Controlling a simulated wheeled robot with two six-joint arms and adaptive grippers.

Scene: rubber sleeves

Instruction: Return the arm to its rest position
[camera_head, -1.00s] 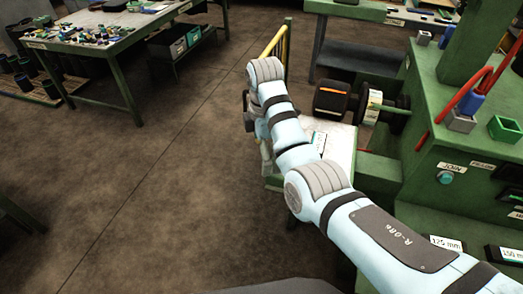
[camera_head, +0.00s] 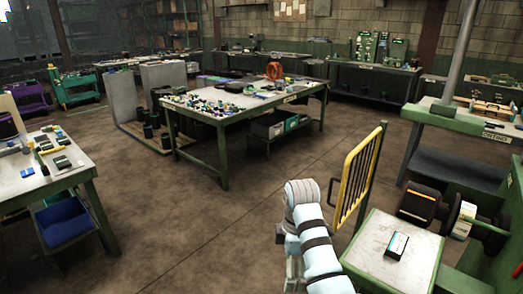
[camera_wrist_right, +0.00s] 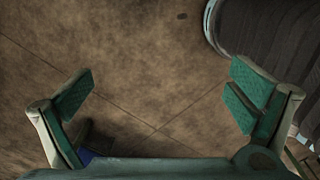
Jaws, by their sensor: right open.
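My right arm comes in from the bottom of the head view, white and pale blue with black bands, bent at a grey ribbed joint. It stands over open floor (camera_head: 190,250), just left of a small white-topped table (camera_head: 375,247). My right gripper (camera_wrist_right: 162,92) shows in the right wrist view, its two green-padded fingers spread wide with only brown floor between them. It is open and empty. In the head view the arm hides most of this gripper. My left gripper is in neither view.
A yellow guard rail (camera_head: 358,175) stands close to the right of my arm. A small box (camera_head: 396,245) lies on the white-topped table beside a green machine. A cluttered green workbench (camera_head: 223,150) stands beyond, another (camera_head: 40,190) at left. The floor between is clear.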

